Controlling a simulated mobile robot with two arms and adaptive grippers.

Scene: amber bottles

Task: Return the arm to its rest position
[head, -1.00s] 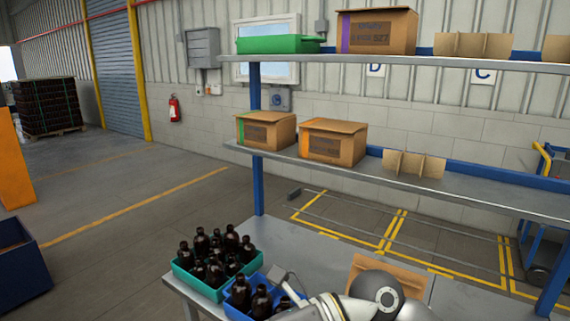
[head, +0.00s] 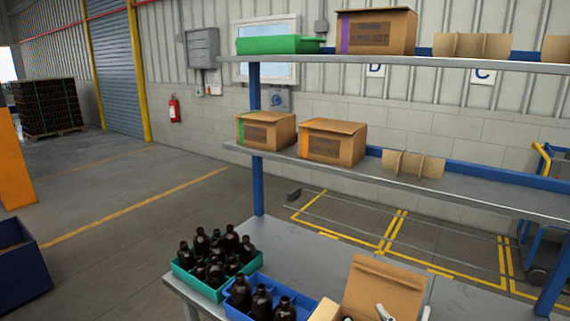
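Neither of my grippers can be made out in the head view. A small pale and dark piece shows at the bottom edge, in front of the open cardboard box (head: 385,277); I cannot tell what it is. Dark amber bottles (head: 216,272) stand upright in a teal crate (head: 190,284). More bottles (head: 261,301) stand in a blue crate (head: 303,303) beside it. The front of the blue crate and of the cardboard box is cut off by the frame.
The crates and box are on a grey table (head: 310,255). Behind it a rack shelf (head: 460,190) carries closed cartons (head: 332,143) and cardboard dividers (head: 413,166). A blue post (head: 258,185) rises at the table's back. The table between the crates and the post is clear.

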